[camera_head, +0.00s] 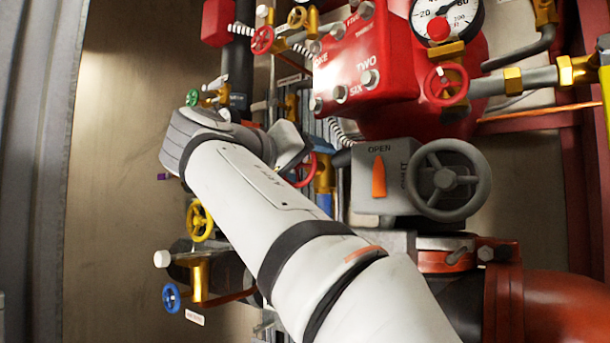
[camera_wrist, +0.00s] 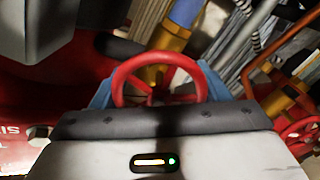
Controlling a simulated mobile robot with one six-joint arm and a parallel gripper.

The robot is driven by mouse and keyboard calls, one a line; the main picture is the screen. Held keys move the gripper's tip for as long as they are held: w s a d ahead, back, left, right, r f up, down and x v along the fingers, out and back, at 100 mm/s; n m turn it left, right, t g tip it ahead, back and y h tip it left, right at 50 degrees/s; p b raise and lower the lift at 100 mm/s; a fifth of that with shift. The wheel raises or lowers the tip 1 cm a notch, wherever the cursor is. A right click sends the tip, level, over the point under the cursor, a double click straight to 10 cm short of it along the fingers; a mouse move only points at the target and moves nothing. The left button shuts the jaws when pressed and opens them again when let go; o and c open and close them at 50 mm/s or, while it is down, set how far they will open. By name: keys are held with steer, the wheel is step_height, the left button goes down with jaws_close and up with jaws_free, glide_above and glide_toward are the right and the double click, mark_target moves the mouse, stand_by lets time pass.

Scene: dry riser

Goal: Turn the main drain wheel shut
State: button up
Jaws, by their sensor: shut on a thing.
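A red handwheel (camera_wrist: 119,82) on a brass valve stem sits between the blue fingertips of my gripper (camera_wrist: 158,90) in the wrist view. The gripper is shut on this wheel, with one finger at each side of the rim. In the head view only part of the red handwheel (camera_head: 314,166) shows behind my arm, and the fingertips are hidden there. No readable label shows which wheel is the main drain.
A grey box marked OPEN with an orange pointer (camera_head: 378,177) and a grey handwheel (camera_head: 448,180) stand right of my arm. A yellow wheel (camera_head: 200,220) and a blue wheel (camera_head: 171,298) are at lower left. A red box (camera_head: 365,60) and gauge (camera_head: 447,18) are above.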

steer(key=m, duration=0.1)
steer(key=m+b, duration=0.1)
steer(key=m, duration=0.1)
steer(key=m+b, duration=0.1)
steer(key=shift+f+m, duration=0.25)
steer(key=shift+m, duration=0.05)
steer(key=shift+r+m+b, duration=0.1)
steer(key=shift+m+b, duration=0.5)
steer(key=shift+m, duration=1.4)
steer(key=shift+d, duration=0.1)
steer(key=o, duration=1)
steer(key=shift+s+r, duration=0.1)
steer(key=v, duration=0.7)
steer(key=shift+s+a, duration=0.25)
steer(key=shift+s, duration=0.1)
